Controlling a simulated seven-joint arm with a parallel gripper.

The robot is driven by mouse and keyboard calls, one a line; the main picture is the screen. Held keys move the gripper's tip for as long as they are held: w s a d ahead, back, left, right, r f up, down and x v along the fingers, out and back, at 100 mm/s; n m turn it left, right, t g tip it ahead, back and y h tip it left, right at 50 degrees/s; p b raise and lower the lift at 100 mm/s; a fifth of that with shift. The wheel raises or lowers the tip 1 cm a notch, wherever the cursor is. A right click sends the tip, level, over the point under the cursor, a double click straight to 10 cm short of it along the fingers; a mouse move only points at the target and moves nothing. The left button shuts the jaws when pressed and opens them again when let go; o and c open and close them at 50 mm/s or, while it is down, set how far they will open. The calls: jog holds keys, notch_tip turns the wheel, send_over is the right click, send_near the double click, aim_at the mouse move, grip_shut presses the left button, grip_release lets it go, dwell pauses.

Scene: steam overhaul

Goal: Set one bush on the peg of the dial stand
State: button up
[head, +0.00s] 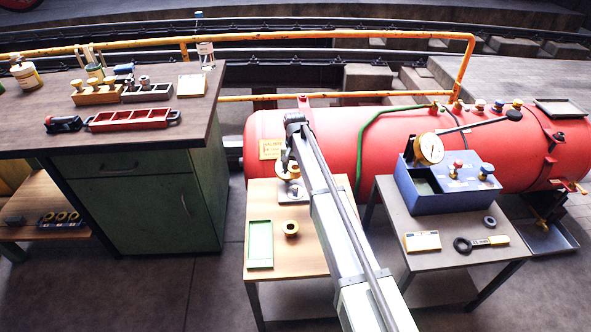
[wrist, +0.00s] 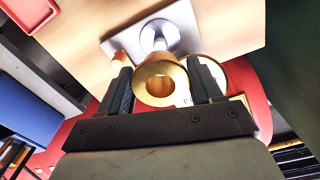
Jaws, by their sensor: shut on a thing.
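My gripper (head: 289,163) is over the far part of the small wooden table. In the wrist view, my gripper (wrist: 160,80) is shut on a brass bush (wrist: 143,78), with a finger on each side and the bore facing the camera. The dial stand (head: 291,194) has a grey base plate on that table; it also shows in the wrist view (wrist: 196,38). Its shiny upright peg (wrist: 153,31) appears just beyond the bush, which covers part of it. I cannot tell whether they touch.
A green tray (head: 260,243) lies on the same table, left of the loose bush. The red boiler (head: 400,130) runs behind. A blue box (head: 455,198) with a gauge stands on the right table. A workbench (head: 40,120) with a red tray (head: 131,119) is at left.

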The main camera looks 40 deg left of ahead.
send_over(295, 187)
jog(key=shift+f, duration=2.3)
jog(key=shift+d+f, duration=0.1)
jog(key=shift+f, duration=1.95)
dwell(0.8)
jog(key=o, duration=1.4)
jog(key=shift+r, duration=3.5)
